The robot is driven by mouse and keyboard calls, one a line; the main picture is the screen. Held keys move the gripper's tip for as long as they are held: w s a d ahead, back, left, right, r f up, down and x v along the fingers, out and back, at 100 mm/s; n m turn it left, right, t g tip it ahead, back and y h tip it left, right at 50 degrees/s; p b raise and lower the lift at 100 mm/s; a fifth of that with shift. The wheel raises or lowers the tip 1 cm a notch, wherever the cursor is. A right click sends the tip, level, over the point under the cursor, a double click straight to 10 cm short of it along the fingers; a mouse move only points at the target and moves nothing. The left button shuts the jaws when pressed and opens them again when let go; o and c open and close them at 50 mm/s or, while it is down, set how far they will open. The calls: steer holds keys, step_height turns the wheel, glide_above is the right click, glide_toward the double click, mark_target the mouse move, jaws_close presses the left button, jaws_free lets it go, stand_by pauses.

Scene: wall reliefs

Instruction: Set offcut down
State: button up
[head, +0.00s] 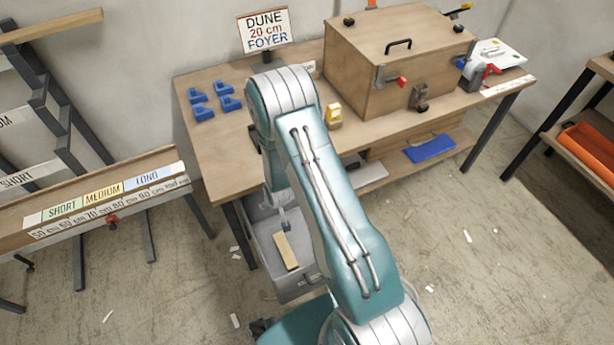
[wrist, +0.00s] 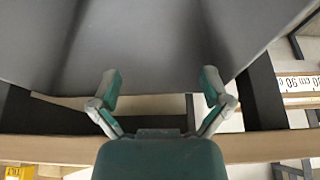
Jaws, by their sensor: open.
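A short pale wooden offcut (head: 286,251) lies in the grey bin (head: 262,240) below the front of the workbench in the head view. My gripper (wrist: 160,84) is open in the wrist view, with its two fingers apart and nothing seen held between them. A smooth grey surface (wrist: 150,40), which looks like the bin, fills the top of that view beyond the fingertips. In the head view my arm hides most of the gripper and part of the bin. I cannot make out the offcut for sure in the wrist view.
The workbench (head: 225,150) bears a wooden box (head: 385,65), several blue blocks (head: 203,112) and a sign (head: 264,30). A labelled measuring rail (head: 110,200) stands at left. An orange roll (head: 590,150) lies on a right-hand shelf. Floor scraps are scattered.

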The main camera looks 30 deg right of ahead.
steer(key=s+r, duration=0.2)
steer(key=r, duration=1.4)
steer(key=s+r, duration=0.2)
steer(key=r, duration=1.3)
steer(key=s+r, duration=0.7)
steer(key=s, duration=0.3)
steer(key=s+r, duration=0.7)
steer(key=s, duration=0.4)
steer(key=shift+s+r+t, duration=0.25)
steer(key=shift+r+t, duration=0.15)
